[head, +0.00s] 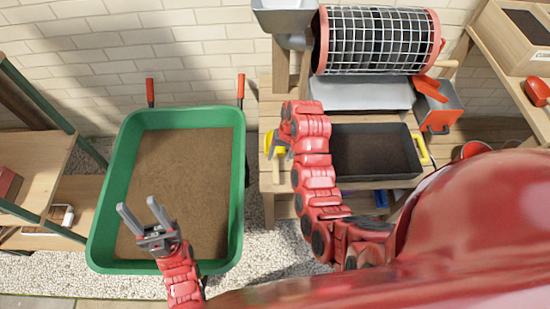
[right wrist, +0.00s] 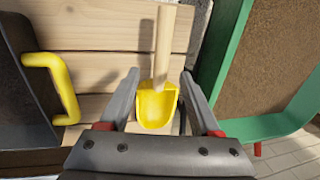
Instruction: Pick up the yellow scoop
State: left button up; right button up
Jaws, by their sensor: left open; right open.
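The yellow scoop (right wrist: 157,106) with its pale wooden handle (right wrist: 164,45) lies on the slatted wooden bench. In the head view the scoop (head: 281,150) is partly hidden by my right gripper (head: 274,150). The right wrist view shows my right gripper (right wrist: 160,76) open, with one finger on each side of the scoop; I cannot tell whether the fingers touch it. My left gripper (head: 138,212) is open and empty over the green wheelbarrow.
A dark soil-filled tray (head: 376,178) with yellow handles (head: 421,149) stands beside the scoop. The green wheelbarrow (head: 240,170) holds soil to the left. A red-rimmed mesh drum (head: 375,40) stands behind. A wooden shelf (head: 35,160) is at far left.

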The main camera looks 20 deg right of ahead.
aim_at(276, 163)
jog(key=shift+w+a+f, duration=0.1)
jog(key=shift+a+f, duration=0.1)
jog(key=shift+f, duration=0.85)
jog(key=shift+w+a+f, duration=0.1)
jog(key=shift+a+f, duration=0.15)
jog(key=shift+f, duration=0.8)
jog(key=shift+w+a+f, duration=0.1)
jog(key=shift+a+f, duration=0.1)
jog(key=shift+f, duration=0.85)
grip_shut()
